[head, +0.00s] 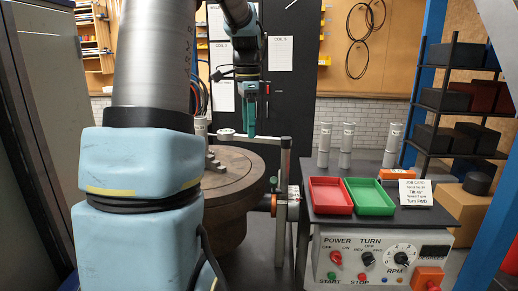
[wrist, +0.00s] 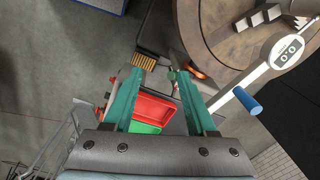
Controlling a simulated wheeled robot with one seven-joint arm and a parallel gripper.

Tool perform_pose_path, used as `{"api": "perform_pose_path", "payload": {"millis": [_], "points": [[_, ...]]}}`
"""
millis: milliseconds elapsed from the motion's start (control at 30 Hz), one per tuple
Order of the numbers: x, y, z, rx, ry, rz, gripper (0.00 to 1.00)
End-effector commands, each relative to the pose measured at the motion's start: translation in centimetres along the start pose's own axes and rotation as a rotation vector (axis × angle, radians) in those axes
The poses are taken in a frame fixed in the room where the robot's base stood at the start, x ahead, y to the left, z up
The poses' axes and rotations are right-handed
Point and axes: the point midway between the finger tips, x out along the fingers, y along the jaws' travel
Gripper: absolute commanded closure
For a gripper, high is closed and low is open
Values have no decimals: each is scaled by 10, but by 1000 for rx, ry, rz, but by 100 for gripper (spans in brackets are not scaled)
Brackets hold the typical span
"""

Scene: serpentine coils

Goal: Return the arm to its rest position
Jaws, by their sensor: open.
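My arm fills the left of the head view, with pale blue joint covers and a grey link. The red tray (wrist: 150,112) and the green tray (wrist: 145,128) lie far below, seen between and beyond the fingers.
A control panel (head: 381,258) fronts a bench with a red tray (head: 330,196), a green tray (head: 369,197) and grey cylinders (head: 347,145). A gauge arm with a blue handle (wrist: 247,101) is right of my fingers. A shelf (head: 463,100) stands at right.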

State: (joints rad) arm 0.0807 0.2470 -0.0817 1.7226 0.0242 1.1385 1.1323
Motion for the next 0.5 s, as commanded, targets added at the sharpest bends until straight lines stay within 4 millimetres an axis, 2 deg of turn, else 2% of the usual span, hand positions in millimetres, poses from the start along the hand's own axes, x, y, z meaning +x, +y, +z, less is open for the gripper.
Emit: {"api": "perform_pose_path", "payload": {"millis": [233, 400, 500], "points": [[54, 45, 24, -362, 14, -23, 43], [104, 102, 54, -759, 45, -44, 43], [127, 134, 69, -957, 64, -52, 43]]}}
